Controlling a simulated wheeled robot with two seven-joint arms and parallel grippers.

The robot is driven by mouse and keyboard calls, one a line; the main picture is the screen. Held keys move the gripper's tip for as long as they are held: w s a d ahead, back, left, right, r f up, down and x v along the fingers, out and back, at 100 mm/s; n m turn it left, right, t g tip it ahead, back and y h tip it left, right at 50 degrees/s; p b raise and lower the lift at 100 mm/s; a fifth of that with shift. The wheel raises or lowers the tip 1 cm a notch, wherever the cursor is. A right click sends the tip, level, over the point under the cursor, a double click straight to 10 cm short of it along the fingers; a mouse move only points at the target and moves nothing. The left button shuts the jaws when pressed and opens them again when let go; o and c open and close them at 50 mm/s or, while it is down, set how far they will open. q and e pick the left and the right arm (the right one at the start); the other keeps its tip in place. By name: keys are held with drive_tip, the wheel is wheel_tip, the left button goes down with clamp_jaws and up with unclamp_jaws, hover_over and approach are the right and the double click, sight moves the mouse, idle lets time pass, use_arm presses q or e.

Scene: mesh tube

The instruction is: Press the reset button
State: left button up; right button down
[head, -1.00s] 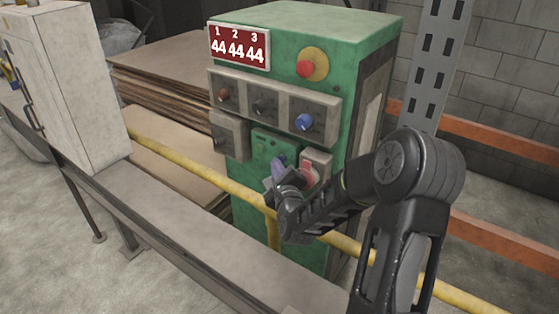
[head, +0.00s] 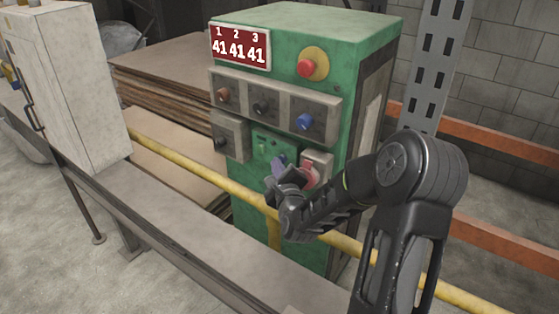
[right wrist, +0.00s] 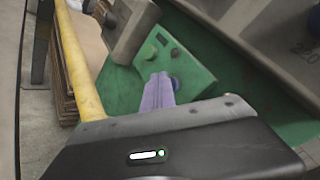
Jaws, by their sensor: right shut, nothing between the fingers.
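A green control machine (head: 350,45) stands in the middle of the head view. Its red display (head: 239,47) reads 41 in all three places. A small green button panel (head: 263,141) sits low on its front and also shows in the right wrist view (right wrist: 195,72). My right gripper (head: 279,161) is shut and empty in front of this panel. In the right wrist view its purple fingers (right wrist: 158,92) lie close to a dark round button (right wrist: 175,84); I cannot tell whether they touch. I can read no reset label. My left gripper is not in view.
A red mushroom button (head: 307,67) on a yellow disc and several knobs sit higher on the machine. A red switch (head: 311,174) is right of my gripper. A yellow rail (head: 190,166) crosses before the machine. A pale cabinet (head: 75,85) stands left.

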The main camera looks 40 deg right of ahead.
drive_tip(key=shift+s+d+r+h, duration=0.1)
drive_tip(key=shift+d+r+h, duration=0.1)
drive_tip(key=shift+d, duration=0.35)
drive_tip(key=shift+s+d+r+h, duration=0.1)
drive_tip(key=shift+d+r+h, duration=0.1)
drive_tip(key=shift+d, duration=0.35)
drive_tip(key=shift+f+b, duration=0.15)
drive_tip(key=shift+b, duration=0.3)
drive_tip(key=shift+s+a, duration=0.1)
drive_tip(key=s+a+b, duration=0.1)
drive_tip(key=a+b, duration=0.1)
drive_tip(key=a, duration=0.4)
drive_tip(key=shift+s+a+f, duration=0.15)
drive_tip(key=shift+f, duration=0.15)
